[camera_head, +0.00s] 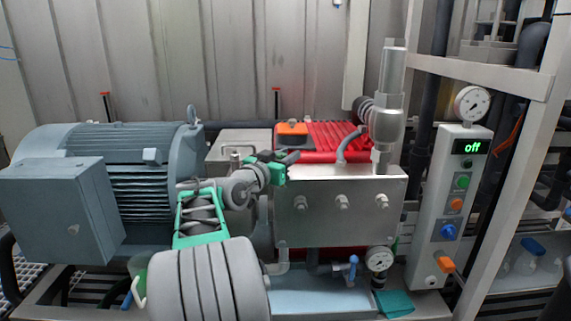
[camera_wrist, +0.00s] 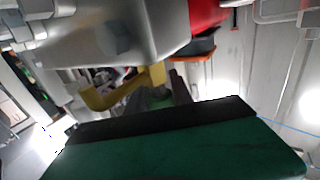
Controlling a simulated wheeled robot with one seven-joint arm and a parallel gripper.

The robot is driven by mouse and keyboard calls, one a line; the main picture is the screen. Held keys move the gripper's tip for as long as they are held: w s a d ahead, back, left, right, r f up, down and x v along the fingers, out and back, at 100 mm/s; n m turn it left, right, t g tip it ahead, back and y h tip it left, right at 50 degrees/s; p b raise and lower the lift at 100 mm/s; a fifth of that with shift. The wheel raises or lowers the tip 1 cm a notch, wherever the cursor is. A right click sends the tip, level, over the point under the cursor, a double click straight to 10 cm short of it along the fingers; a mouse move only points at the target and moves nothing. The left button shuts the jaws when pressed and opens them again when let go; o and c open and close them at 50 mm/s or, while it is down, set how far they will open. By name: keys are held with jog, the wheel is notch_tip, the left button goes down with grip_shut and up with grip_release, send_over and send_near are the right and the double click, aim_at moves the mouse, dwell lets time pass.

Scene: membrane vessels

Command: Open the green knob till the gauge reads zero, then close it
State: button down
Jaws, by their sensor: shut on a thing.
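My gripper (camera_head: 290,160) is at the upper left corner of the grey metal pump block, in the middle of the head view. In the wrist view my gripper (camera_wrist: 158,98) is shut on a small dull green thing, which looks like the green knob (camera_wrist: 160,96). The knob is mostly hidden by the fingers, and I cannot tell how far it is turned. In the head view my gripper hides it. One round gauge (camera_head: 379,259) sits low at the block's right front. Another gauge (camera_head: 473,103) tops the control panel. Their readings are too small to tell.
The control panel (camera_head: 450,205) at the right shows "off" in green and carries green, orange and blue controls. A blue-handled valve (camera_head: 352,268) is beside the low gauge. A big grey-blue motor (camera_head: 135,160) stands left. A yellow bracket (camera_wrist: 120,92) is close to the fingers.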

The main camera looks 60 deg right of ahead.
jog(key=shift+g, duration=0.4)
jog(key=c, duration=1.1)
grip_release()
jog(key=a, duration=0.5)
jog(key=w+a+p, duration=0.1)
jog(key=a, duration=0.1)
jog(key=shift+a, duration=0.4)
